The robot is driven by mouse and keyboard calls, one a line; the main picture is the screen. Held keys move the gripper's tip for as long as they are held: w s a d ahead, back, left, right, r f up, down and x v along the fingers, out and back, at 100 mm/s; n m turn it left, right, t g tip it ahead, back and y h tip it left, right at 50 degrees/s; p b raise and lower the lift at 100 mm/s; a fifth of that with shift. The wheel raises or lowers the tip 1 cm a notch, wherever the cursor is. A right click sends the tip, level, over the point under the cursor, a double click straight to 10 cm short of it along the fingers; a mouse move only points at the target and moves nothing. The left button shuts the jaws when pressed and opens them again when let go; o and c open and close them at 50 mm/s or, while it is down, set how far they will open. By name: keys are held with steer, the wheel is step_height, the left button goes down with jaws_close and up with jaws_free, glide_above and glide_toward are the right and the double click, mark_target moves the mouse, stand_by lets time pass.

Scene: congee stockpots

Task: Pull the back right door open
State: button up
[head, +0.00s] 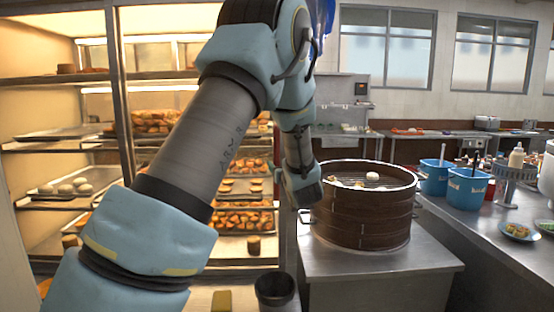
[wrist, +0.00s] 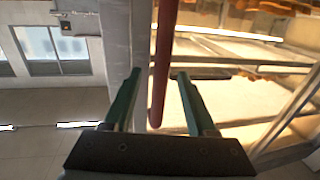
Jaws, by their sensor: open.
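The lit pastry cabinet (head: 123,90) stands on the left in the head view, with shelves of trays behind a metal upright. A dark red vertical bar (wrist: 166,40), which looks like a door handle, runs down the middle of the wrist view beside a grey metal post (wrist: 140,35). My gripper (wrist: 159,73) is open, its two green fingers on either side of the bar in the picture. I cannot tell whether either finger touches it. In the head view my arm hides part of the cabinet's right side, and the fingers and bar are not clear there.
A round dark steamer (head: 362,222) with buns stands on a steel counter (head: 385,270) just right of my wrist. Blue tubs (head: 468,190) and plates (head: 519,231) sit on the right counter. A dark cup (head: 275,290) is at the bottom.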

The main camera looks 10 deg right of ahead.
mark_target(277, 163)
steer(key=shift+w+a+p, duration=0.1)
steer(key=shift+w+p, duration=0.25)
steer(key=shift+w, duration=1.4)
jaws_close()
